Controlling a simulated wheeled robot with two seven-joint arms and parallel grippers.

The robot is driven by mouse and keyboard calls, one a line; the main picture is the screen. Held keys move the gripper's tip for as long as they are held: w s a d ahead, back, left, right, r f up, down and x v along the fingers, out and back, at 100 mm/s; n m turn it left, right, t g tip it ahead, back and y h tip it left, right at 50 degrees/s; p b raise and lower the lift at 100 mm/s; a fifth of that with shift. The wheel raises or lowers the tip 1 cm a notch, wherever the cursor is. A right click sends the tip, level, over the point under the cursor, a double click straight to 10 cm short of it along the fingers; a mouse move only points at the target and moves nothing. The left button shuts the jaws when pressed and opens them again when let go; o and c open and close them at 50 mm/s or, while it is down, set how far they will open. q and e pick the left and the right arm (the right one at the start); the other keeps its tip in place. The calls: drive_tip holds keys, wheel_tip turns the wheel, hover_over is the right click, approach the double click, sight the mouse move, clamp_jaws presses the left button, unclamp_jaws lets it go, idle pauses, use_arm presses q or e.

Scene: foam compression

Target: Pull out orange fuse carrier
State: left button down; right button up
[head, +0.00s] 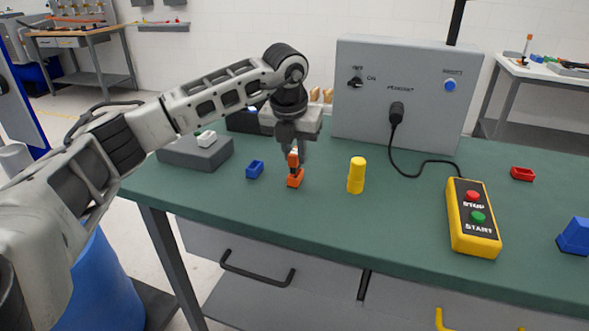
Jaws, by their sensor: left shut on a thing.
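My left gripper (293,155) points down over the green workbench, shut on the orange fuse carrier (293,160), of which a small orange and white part shows between the fingers. Directly below it is an orange block (295,179) on the bench. I cannot tell whether the carrier and this block touch, as the fingers hide part of the carrier. My right gripper is not in view.
A small blue block (255,169) is left of the gripper, and a yellow cylinder (356,176) stands to its right. A grey block (195,152) with a white piece (206,139) lies farther left. A grey control box (408,95) stands behind; a yellow pendant (473,218) lies right.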

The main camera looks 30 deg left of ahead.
sight(295, 153)
use_arm(q)
drive_tip(key=shift+r, duration=0.15)
drive_tip(key=shift+r+p, duration=1.9)
drive_tip(key=shift+r, duration=0.5)
